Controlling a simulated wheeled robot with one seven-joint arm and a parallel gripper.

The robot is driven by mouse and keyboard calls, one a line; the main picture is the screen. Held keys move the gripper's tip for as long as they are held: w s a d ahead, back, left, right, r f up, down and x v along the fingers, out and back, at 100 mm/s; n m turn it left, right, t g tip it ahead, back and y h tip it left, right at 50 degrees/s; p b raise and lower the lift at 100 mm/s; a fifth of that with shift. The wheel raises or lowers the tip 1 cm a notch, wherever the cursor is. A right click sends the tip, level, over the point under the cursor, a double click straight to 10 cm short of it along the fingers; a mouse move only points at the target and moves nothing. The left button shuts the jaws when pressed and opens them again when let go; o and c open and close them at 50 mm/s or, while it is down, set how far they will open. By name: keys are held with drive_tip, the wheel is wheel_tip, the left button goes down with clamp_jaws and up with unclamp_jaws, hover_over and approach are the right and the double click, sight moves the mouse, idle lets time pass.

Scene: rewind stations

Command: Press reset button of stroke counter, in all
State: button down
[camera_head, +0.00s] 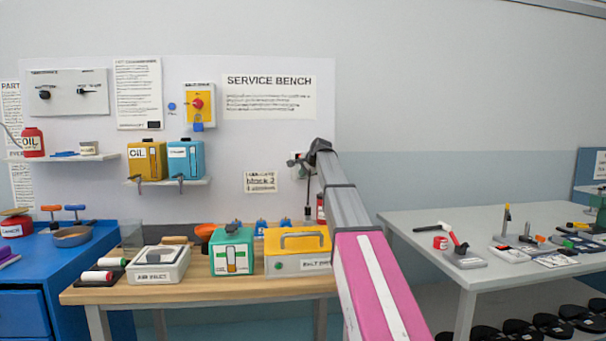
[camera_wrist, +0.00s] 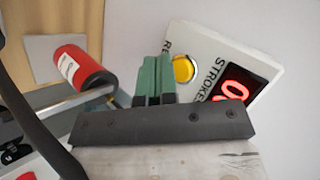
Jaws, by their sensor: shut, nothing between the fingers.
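The stroke counter (camera_wrist: 213,62) is a white box on the wall, tilted in the wrist view. It has a round yellow button (camera_wrist: 183,69) and a display (camera_wrist: 236,90) with red digits, partly cut by my gripper. In the head view a small part of a white box, probably the counter (camera_head: 296,156), shows left of my arm's end. My gripper (camera_wrist: 154,62) has its green fingers together and empty. In the wrist view the fingertips appear just left of the yellow button; whether they touch it I cannot tell.
A red cylinder (camera_wrist: 85,68) with a white label lies left of the fingers in the wrist view. The wooden bench (camera_head: 200,288) holds a yellow case (camera_head: 298,250), a green box (camera_head: 232,250) and a white device (camera_head: 158,266). A grey table (camera_head: 420,222) with tools stands right.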

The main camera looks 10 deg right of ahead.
drive_tip(key=s, duration=0.4)
drive_tip(key=shift+s, duration=0.35)
idle(0.5)
